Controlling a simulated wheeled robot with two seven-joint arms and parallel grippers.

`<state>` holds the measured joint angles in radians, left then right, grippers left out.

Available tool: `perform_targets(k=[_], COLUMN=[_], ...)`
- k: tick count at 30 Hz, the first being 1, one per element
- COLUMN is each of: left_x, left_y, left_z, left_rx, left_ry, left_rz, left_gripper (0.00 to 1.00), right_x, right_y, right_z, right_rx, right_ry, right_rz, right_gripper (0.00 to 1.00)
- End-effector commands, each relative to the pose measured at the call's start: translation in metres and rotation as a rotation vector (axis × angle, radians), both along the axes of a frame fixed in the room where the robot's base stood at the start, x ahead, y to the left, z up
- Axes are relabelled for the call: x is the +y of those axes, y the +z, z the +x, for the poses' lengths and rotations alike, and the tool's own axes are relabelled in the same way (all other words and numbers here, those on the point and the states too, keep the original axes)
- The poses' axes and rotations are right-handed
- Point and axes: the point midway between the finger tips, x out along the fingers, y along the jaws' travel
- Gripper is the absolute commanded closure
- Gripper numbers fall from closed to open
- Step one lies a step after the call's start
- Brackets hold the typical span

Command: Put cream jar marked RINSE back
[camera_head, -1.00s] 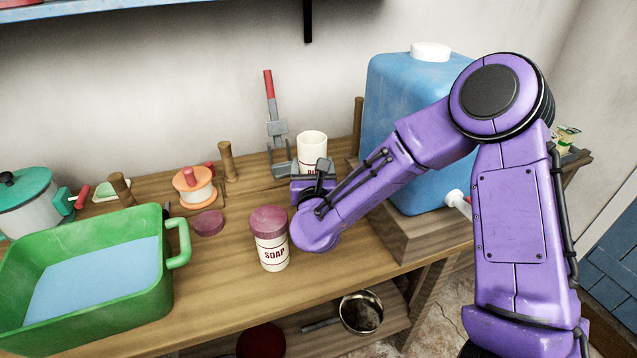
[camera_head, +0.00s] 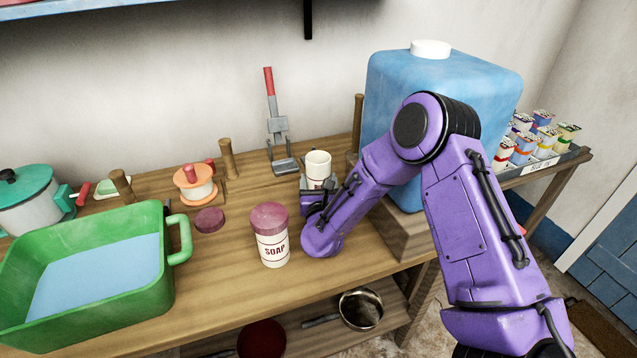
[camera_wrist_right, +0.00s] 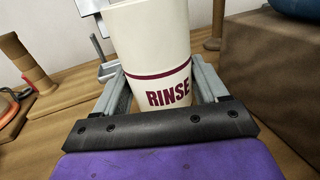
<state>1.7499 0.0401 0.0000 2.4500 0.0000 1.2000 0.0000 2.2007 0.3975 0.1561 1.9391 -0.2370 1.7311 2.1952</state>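The cream jar marked RINSE (camera_head: 318,167) is upright with no lid on it, near the middle of the bench in the head view. Its maroon lettering faces the camera in the right wrist view (camera_wrist_right: 160,55). My right gripper (camera_head: 317,187) has a finger on each side of this jar and is shut on it. The jar's base is hidden behind the gripper, so I cannot tell if it touches the wood. A similar cream jar marked SOAP (camera_head: 272,247) stands in front to the left, with a maroon lid. My left gripper is not in view.
A loose maroon lid (camera_head: 209,220) lies on the bench (camera_head: 225,285). A green basin (camera_head: 95,322) stands left. A blue water container (camera_head: 450,90) is on a wooden block at right. A grey tool with a red handle (camera_head: 270,95) stands behind the jar, near short wooden pegs (camera_head: 228,160).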

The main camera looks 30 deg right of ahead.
Motion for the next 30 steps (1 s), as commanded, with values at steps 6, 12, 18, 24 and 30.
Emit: perform_targets(k=[6, 12, 18, 24, 30], left_x=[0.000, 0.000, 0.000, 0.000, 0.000], left_y=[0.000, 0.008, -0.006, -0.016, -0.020], left_z=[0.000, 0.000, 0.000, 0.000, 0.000], left_rx=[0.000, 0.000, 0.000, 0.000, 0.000], left_ry=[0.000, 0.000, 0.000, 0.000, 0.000], left_rz=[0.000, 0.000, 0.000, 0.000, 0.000], left_gripper=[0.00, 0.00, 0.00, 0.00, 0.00], right_x=[0.000, 0.000, 0.023, 0.049, 0.062], right_y=[0.000, 0.007, 0.000, 0.001, 0.003], right_z=[0.000, 0.000, -0.036, -0.079, -0.101], right_rx=[0.001, 0.001, 0.003, 0.002, 0.001], right_ry=[0.000, 0.001, 0.005, 0.003, 0.001], right_rz=[0.001, -0.001, 0.001, 0.000, 0.001], right_gripper=[0.03, 0.03, 0.03, 0.03, 0.03])
